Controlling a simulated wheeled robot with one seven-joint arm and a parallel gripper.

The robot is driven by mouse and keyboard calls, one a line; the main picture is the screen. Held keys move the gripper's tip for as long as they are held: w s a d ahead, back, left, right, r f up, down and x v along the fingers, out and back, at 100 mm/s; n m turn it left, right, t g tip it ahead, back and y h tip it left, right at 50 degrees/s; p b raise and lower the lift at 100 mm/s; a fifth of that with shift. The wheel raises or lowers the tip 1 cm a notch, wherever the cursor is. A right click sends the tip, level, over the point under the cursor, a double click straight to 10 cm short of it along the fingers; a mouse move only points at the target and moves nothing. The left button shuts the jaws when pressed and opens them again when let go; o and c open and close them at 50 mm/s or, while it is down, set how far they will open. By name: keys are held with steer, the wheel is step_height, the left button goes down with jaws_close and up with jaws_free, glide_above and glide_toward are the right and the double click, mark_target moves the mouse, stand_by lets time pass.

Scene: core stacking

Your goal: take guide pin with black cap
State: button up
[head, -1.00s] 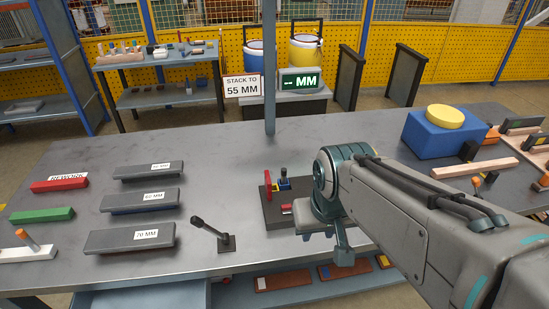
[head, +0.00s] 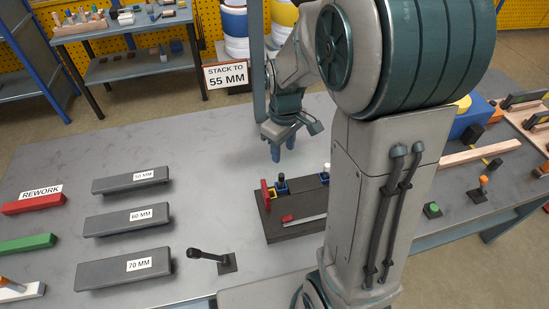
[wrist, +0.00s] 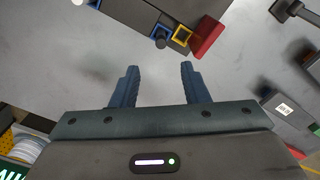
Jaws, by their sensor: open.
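A small upright pin with a dark cap (head: 281,181) stands at the back edge of the dark fixture block (head: 292,231), beside a yellow square frame. In the wrist view the dark-capped pin (wrist: 160,38) shows ahead of the fingers, roughly in line with the gap between them. My gripper (head: 282,150) is open and empty, above the table just behind the block, apart from the pin. Its two blue fingers (wrist: 160,72) have only bare grey table between them. A white-topped piece (head: 326,171) stands at the block's right end, partly hidden by my arm.
A red upright piece (head: 266,196) stands at the block's left. A black lever (head: 209,259) is left of the block. Three grey labelled bars (head: 126,222) lie further left. The table behind and left of my gripper is clear. A sign (head: 226,75) reads 55 MM.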

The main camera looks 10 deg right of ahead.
mark_target(282, 175)
step_height(282, 175, down, 14)
steer(key=shift+r+p, duration=0.1)
steer(key=shift+p, duration=0.6)
jaws_close()
